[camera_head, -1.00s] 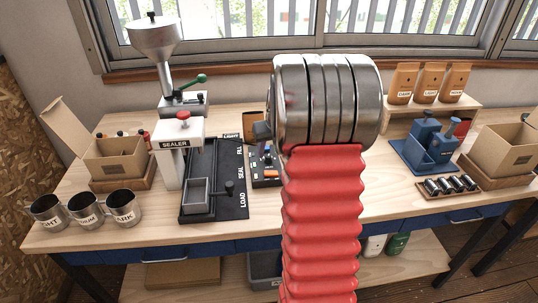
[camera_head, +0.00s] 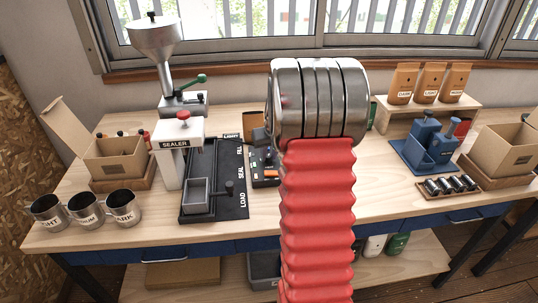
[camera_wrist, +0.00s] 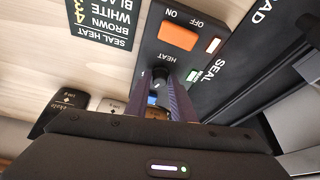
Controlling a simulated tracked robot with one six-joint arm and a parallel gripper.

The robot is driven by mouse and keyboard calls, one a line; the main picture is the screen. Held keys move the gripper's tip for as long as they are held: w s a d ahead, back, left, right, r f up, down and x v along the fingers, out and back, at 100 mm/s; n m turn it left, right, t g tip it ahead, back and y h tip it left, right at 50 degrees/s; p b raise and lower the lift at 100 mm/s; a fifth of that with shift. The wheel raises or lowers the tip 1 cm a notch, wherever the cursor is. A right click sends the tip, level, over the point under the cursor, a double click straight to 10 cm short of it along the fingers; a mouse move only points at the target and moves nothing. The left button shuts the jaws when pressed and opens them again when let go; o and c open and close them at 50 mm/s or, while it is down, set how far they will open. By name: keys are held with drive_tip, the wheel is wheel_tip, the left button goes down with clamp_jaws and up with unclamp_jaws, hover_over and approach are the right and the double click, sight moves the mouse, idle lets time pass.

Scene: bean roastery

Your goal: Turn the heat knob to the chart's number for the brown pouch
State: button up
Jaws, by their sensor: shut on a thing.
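The heat knob (camera_wrist: 160,74) is a small dark knob under the word HEAT on the black control panel (camera_wrist: 190,58), in the wrist view. My gripper (camera_wrist: 170,88) is shut on it, and the fingers hide much of the knob and its scale. The chart (camera_wrist: 103,22), headed SEAL HEAT, lies beside the panel. It appears upside down, with rows BROWN, WHITE and BLACK; its yellow numbers are partly cut off and hard to read. In the head view the panel (camera_head: 265,178) shows partly behind my arm. Brown pouches (camera_head: 402,84) stand on the back-right stand.
An orange ON/OFF switch (camera_wrist: 178,35) sits close to the knob. The sealer (camera_head: 176,143) and its black track (camera_head: 220,203) stand left of the panel. Steel cups (camera_head: 84,209) are at front left, and a blue tamper-like device (camera_head: 428,147) is to the right.

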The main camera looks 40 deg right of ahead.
clamp_jaws()
drive_tip(key=shift+m+h, duration=0.3)
drive_tip(key=shift+m, duration=0.7)
drive_tip(key=o, duration=0.7)
unclamp_jaws()
drive_tip(key=shift+r, duration=0.1)
drive_tip(key=v, duration=1.3)
drive_tip(key=shift+a+r, duration=0.25)
drive_tip(key=shift+r, duration=0.05)
